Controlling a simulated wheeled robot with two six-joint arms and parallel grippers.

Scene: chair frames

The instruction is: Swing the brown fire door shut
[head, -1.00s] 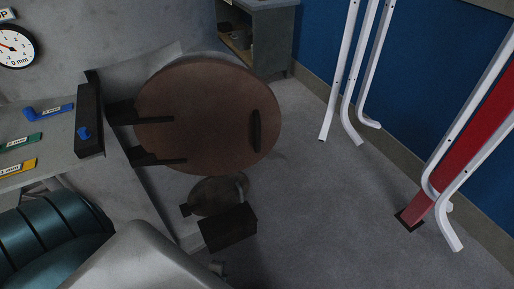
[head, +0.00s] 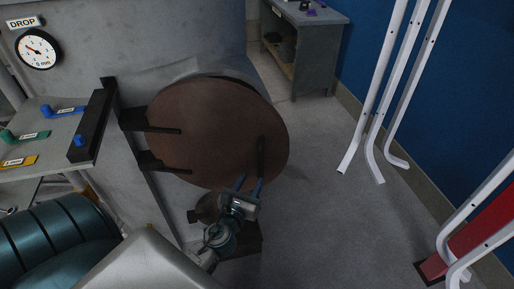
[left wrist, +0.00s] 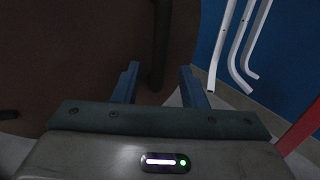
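The round brown fire door (head: 210,120) hangs from two black hinge straps at its left, on the grey housing. It covers most of the opening; a dark gap and grey rim show along its top edge. Its dark upright bar handle (head: 261,152) is near the right edge. My left gripper (head: 249,182) is open at the handle's lower end. In the left wrist view the door (left wrist: 80,60) fills the left, and the handle (left wrist: 160,40) lies between the open fingers (left wrist: 158,75), apart from both. I cannot tell how deep it sits between them. My right gripper is not in view.
A dark box-like part (head: 247,238) sits below the door, partly behind my left arm. A grey side table (head: 65,135) with coloured tags stands left, under a round gauge (head: 38,48). White bent tubes (head: 385,95) and a red post (head: 475,240) stand right. Floor between is clear.

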